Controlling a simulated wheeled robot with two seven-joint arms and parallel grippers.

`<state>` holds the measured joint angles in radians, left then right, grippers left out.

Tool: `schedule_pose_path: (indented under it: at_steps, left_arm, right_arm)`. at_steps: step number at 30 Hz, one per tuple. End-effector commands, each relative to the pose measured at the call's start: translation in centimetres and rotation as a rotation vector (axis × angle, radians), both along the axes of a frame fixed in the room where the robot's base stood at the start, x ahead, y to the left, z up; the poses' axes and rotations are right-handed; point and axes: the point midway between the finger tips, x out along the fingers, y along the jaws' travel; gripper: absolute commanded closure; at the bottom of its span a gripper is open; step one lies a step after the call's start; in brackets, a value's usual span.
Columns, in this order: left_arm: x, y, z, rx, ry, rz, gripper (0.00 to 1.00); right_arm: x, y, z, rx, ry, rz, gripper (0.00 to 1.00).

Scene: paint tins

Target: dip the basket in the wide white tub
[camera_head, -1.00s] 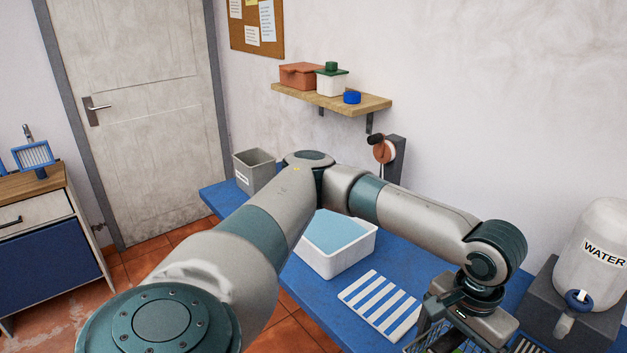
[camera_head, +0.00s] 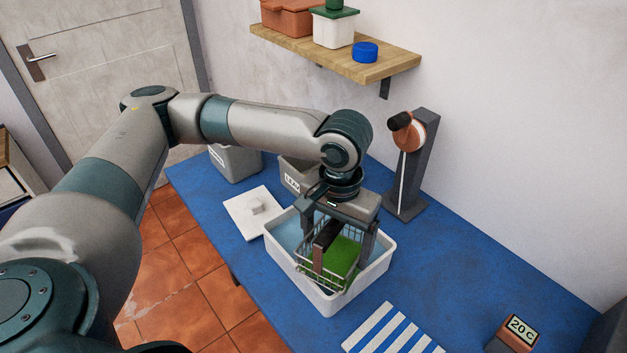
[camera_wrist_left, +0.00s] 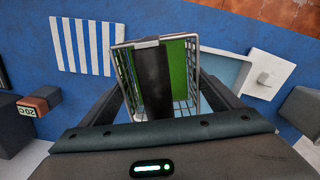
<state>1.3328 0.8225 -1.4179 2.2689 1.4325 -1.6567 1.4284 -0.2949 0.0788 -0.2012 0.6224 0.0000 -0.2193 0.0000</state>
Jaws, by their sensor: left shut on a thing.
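The wide white tub (camera_head: 375,276) stands on the blue table with pale blue liquid (camera_head: 287,232) in it. My left gripper (camera_head: 338,236) is over the tub, pointing down, and shut on the wire basket (camera_head: 312,268). The basket has a dark handle strip and a green block (camera_head: 343,256) inside. It hangs roughly upright within the tub's outline; I cannot tell whether its bottom touches the liquid. In the left wrist view the basket (camera_wrist_left: 188,107) sits between the fingers, with the tub (camera_wrist_left: 240,68) behind it. My right gripper is not in view.
A white board with a knob (camera_head: 250,211) and grey containers (camera_head: 235,163) lie beyond the tub. A grey post with a copper wheel (camera_head: 414,165) stands behind right. A striped mat (camera_head: 392,333) and a 20C display (camera_head: 519,330) are in front.

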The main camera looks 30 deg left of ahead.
Motion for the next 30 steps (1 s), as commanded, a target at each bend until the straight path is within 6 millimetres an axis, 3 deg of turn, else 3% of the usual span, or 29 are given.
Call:
schedule_pose_path:
  at_steps: [7,20,30]
  left_arm:
    - [0.0,0.0,0.0,-0.001,-0.001,-0.001,0.45]
    - [0.2,-0.1,0.3,-0.002,-0.002,-0.044,0.45]
    - [1.8,-0.2,1.6,-0.014,-0.012,-0.391,0.45]
  right_arm:
    - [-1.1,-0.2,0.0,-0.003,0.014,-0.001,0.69]
    - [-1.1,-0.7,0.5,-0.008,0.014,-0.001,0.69]
    - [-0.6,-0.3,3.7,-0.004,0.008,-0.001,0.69]
